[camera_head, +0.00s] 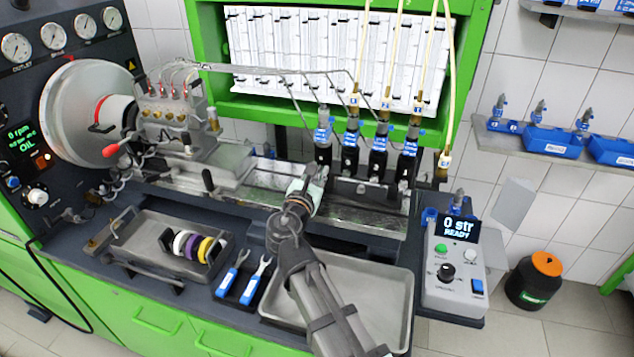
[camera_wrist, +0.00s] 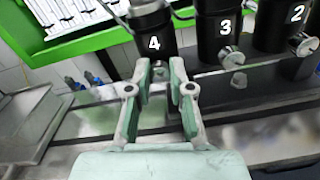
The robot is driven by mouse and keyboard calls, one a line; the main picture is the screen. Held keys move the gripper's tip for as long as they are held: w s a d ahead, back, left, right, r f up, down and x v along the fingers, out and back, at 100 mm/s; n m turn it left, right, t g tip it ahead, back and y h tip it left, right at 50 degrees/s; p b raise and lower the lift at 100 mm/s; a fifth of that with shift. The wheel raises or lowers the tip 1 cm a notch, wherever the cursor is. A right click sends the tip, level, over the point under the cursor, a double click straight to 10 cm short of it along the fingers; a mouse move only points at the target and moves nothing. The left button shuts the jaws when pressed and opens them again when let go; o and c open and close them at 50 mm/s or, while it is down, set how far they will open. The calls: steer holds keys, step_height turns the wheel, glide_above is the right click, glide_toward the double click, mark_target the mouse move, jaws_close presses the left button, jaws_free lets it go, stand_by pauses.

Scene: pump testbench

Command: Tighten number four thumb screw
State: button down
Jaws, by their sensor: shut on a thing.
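The black holder marked 4 (camera_wrist: 154,44) stands upright in the wrist view. My gripper (camera_wrist: 160,72) points at its lower front, with both fingers closed in on the number four thumb screw. The screw is mostly hidden between the fingertips, so its seating cannot be told. In the head view my gripper (camera_head: 313,182) is low in front of the leftmost black holder (camera_head: 323,155) of the row. The number three thumb screw (camera_wrist: 232,58) and the number two thumb screw (camera_wrist: 303,44) are silver knobs on the neighbouring holders to the right.
Other injector holders (camera_head: 378,163) stand close to the right of my gripper. A metal tray (camera_head: 390,290) lies below my arm, with blue-handled wrenches (camera_head: 254,284) and a tray of coloured rings (camera_head: 150,262) to the left. A control box (camera_head: 453,272) stands at the right.

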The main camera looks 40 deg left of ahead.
steer(key=m+b, duration=0.4)
steer(key=shift+f+m, duration=0.15)
steer(key=shift+m, duration=0.15)
steer(key=m+b, duration=0.4)
steer(key=b, duration=0.1)
steer(key=m+b, duration=0.7)
steer(key=shift+r+y, duration=0.2)
steer(key=shift+y, duration=0.1)
steer(key=shift+m, duration=0.3)
steer(key=c, duration=1)
jaws_free()
steer(key=shift+c, duration=0.2)
